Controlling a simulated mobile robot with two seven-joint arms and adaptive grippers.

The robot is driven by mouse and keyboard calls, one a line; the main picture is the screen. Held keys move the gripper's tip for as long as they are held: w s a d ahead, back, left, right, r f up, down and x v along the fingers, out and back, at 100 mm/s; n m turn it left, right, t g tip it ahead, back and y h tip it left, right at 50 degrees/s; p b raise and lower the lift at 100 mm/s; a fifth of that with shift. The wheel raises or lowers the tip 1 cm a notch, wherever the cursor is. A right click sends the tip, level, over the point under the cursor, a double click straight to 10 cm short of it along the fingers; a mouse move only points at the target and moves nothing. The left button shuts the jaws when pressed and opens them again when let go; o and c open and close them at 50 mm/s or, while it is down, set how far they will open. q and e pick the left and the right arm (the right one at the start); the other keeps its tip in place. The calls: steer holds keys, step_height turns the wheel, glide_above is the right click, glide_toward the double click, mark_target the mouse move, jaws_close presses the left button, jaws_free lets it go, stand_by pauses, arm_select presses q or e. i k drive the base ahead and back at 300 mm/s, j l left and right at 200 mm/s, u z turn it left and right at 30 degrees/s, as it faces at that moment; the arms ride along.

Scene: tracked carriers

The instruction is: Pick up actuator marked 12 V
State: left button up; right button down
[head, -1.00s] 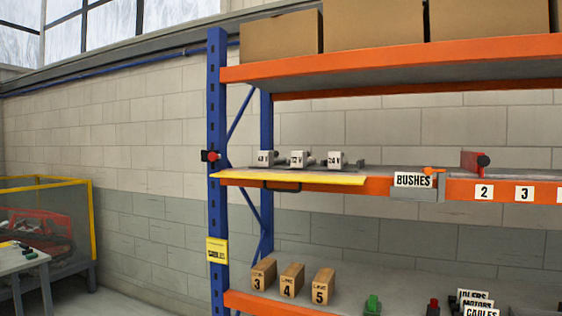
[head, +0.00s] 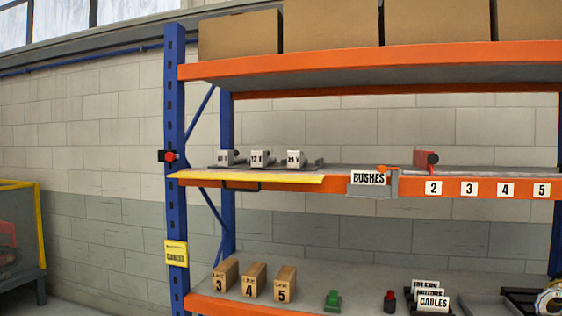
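Three actuators with white label faces stand in a row on the middle shelf, on a grey tray behind a yellow strip (head: 250,178). The actuator marked 12 V (head: 260,158) is the middle one. The left actuator (head: 226,158) has a label that is hard to read now; it read 48 V earlier. The right actuator (head: 295,158) reads 24 V. Neither of my grippers shows in the head view.
A blue upright (head: 175,120) with a red knob (head: 170,157) bounds the rack on the left. A BUSHES bin (head: 368,179) and a red tool (head: 426,158) are farther right on the middle shelf. Numbered wooden blocks (head: 254,281) stand on the lower shelf; cardboard boxes (head: 331,24) fill the top.

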mark_target(259, 159)
steer(key=i+j+z, duration=0.1)
steer(key=z, duration=0.3)
steer(key=j+z, duration=0.2)
steer(key=z, duration=0.2)
steer(key=i+j+z, duration=0.1)
steer(key=z, duration=0.3)
steer(key=j+z, duration=0.4)
steer(key=j, duration=0.65)
